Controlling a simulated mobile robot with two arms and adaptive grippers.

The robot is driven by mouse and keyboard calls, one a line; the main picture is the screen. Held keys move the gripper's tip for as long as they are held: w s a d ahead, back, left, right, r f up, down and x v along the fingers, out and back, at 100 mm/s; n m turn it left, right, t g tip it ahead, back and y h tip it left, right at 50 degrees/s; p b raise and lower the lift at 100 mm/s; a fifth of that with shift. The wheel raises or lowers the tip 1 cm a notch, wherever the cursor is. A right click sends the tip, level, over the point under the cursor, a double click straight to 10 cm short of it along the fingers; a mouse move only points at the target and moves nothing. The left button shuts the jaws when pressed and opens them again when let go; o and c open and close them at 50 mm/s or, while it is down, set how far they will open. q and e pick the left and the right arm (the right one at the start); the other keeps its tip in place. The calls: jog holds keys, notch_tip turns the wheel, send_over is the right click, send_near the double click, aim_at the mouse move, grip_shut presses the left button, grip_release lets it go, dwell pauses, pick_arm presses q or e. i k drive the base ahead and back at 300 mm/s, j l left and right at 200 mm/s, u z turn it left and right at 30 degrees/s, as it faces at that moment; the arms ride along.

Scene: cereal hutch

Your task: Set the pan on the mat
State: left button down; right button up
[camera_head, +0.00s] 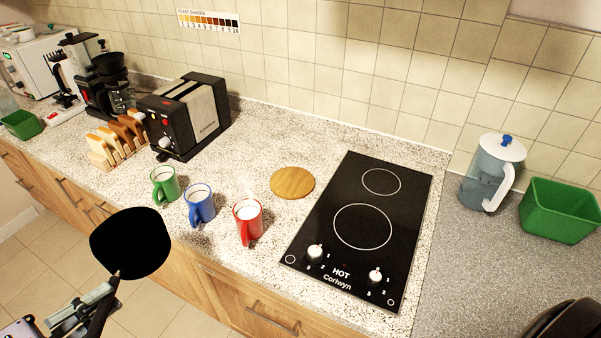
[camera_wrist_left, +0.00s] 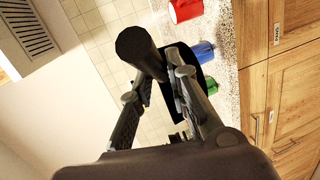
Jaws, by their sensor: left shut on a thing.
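The black pan (camera_head: 130,243) is held in the air in front of the counter, at the lower left of the head view. My left gripper (camera_head: 102,295) is shut on its handle. In the left wrist view the dark handle (camera_wrist_left: 138,46) sits between the fingers of the gripper (camera_wrist_left: 162,75), with part of the pan behind them. The round wooden mat (camera_head: 293,183) lies bare on the speckled counter, left of the cooktop. The pan is well apart from it, to the left and nearer. My right gripper is not in view.
Green (camera_head: 165,185), blue (camera_head: 200,204) and red (camera_head: 248,221) mugs stand between pan and mat. The black cooktop (camera_head: 362,226) is right of the mat. A toaster (camera_head: 186,117) and toast rack (camera_head: 118,141) stand left. A pitcher (camera_head: 490,174) and green bin (camera_head: 559,211) stand far right.

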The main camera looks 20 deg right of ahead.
aim_at(299, 195)
jog(key=l+z, duration=0.5)
jog(key=k+l+z, duration=0.1)
jog(key=l+z, duration=0.2)
jog(key=z, duration=0.2)
